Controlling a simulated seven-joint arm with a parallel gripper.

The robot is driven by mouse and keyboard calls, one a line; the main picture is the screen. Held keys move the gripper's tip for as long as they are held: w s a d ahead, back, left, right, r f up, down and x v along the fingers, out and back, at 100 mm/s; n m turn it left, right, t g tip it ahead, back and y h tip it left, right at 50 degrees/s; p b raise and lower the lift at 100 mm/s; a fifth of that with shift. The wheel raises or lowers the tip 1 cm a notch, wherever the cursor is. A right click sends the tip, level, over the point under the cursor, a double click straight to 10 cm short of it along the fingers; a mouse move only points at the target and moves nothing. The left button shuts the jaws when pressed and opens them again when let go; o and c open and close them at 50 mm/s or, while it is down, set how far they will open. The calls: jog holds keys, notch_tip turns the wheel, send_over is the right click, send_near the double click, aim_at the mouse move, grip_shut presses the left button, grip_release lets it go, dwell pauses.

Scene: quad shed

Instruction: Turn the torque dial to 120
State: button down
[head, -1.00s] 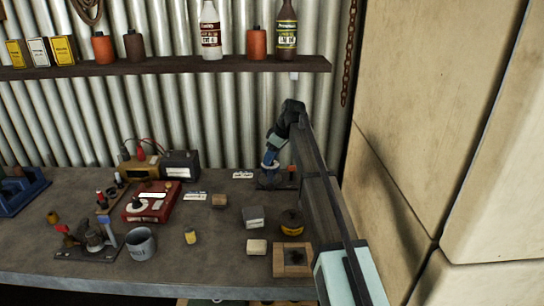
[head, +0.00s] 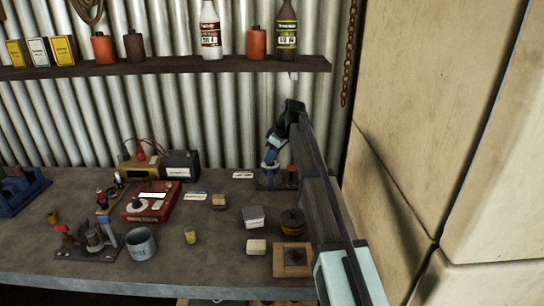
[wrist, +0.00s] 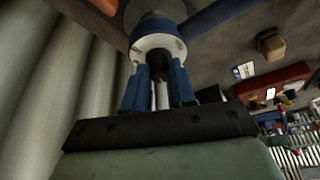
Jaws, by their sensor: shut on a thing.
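My gripper (head: 269,164) is at the back right of the bench, reaching down over a dark fixture (head: 264,186) by the corrugated wall. In the wrist view its two blue fingers (wrist: 160,76) are shut on a white dial (wrist: 154,43) with dark marks on its rim. A dark knob-like part shows beside the dial. I take this white piece as the torque dial. Its figures are too small and blurred to read, so its setting cannot be told. In the head view the dial is mostly hidden by the fingers.
A white label (head: 243,175) lies left of the fixture. A red box (head: 152,202), a grey mug (head: 140,243), a round yellow-and-black tin (head: 291,222) and a wooden frame (head: 281,261) stand on the bench. A shelf (head: 180,67) hangs above. Bare bench lies around the small blocks.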

jog(key=m, duration=0.2)
jog(key=m+t+h, duration=0.1)
jog(key=m, duration=0.1)
jog(key=m+t, duration=0.1)
jog(key=m, duration=0.1)
jog(key=shift+s+a+h, duration=0.2)
jog(key=shift+s+h, duration=0.05)
jog(key=shift+h, duration=0.05)
jog(key=m+h, duration=0.1)
jog(key=m, duration=0.2)
jog(key=m+h, duration=0.1)
jog(key=m, duration=0.2)
jog(key=shift+a+m+t, duration=0.2)
jog(key=shift+m+t, duration=0.1)
jog(key=shift+m, duration=0.1)
jog(key=m+h, duration=0.1)
jog(key=m, duration=0.2)
jog(key=shift+w+a+m+h, duration=0.1)
jog(key=shift+a+m+h, duration=0.05)
jog(key=shift+m+h, duration=0.2)
jog(key=m+g+h, duration=0.1)
jog(key=m, duration=0.2)
jog(key=shift+w+a+m, duration=0.1)
jog(key=shift+m, duration=0.15)
jog(key=m+g+h, duration=0.1)
jog(key=m, duration=0.2)
jog(key=m+g+h, duration=0.1)
jog(key=m, duration=0.2)
jog(key=shift+w, duration=0.1)
jog(key=shift+m, duration=0.3)
